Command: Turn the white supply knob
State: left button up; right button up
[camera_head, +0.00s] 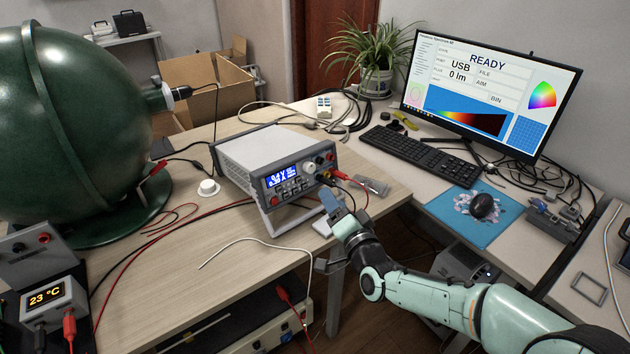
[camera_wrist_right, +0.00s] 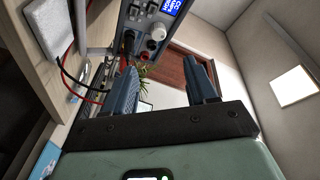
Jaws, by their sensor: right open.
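The power supply (camera_head: 270,163) is a grey-white box with a blue lit display, tilted up at the front on the wooden table. Its white knob (camera_head: 309,167) is on the right part of the front panel. In the right wrist view the white knob (camera_wrist_right: 158,32) shows at the top, beyond the fingertips. My right gripper (camera_head: 331,200) is in front of the panel, below and right of the knob. Its two blue-grey fingers (camera_wrist_right: 165,75) are apart with nothing between them, and they do not touch the knob. My left gripper is not in view.
Red and black leads (camera_head: 350,179) plug into the panel beside the knob, close to my right gripper. A large green sphere (camera_head: 75,120) stands at left. A small white cap (camera_head: 207,187) lies on the table. The keyboard (camera_head: 420,152) and monitor (camera_head: 490,90) are at right.

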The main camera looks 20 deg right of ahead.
aim_at(312, 168)
jog(key=w, duration=0.8)
jog(key=w+a, duration=0.1)
jog(key=w, duration=0.3)
jog(key=shift+w+a+f, duration=0.1)
jog(key=shift+w, duration=0.15)
jog(key=c, duration=1.1)
